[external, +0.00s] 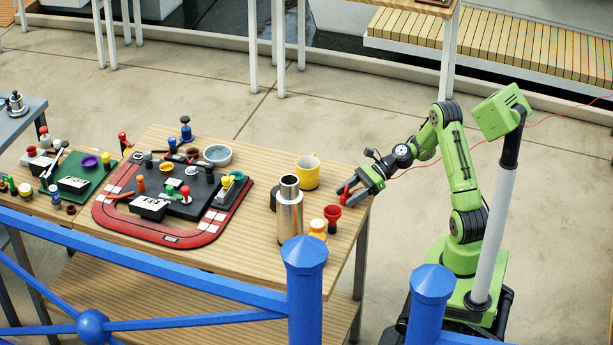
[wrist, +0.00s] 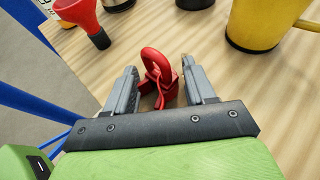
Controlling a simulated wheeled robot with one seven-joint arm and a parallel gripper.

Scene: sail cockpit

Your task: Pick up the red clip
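The red clip (wrist: 157,66) stands on the wooden table in the wrist view, a looped piece with a wider lower part. It lies between the two grey fingers of my gripper (wrist: 160,78). The fingers are apart, with a narrow gap showing on each side of the clip. In the external view my gripper (external: 352,189) is low at the table's right edge, with a bit of the red clip (external: 346,195) showing between its fingers. The clip's lower part is partly hidden by the gripper in both views.
A red funnel-shaped cup (external: 332,213), a steel flask (external: 290,218) and a yellow mug (external: 307,174) stand close by on the wooden table (external: 262,150). A red-rimmed board (external: 200,238) with several small items lies further left. A blue railing (external: 200,281) crosses the foreground.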

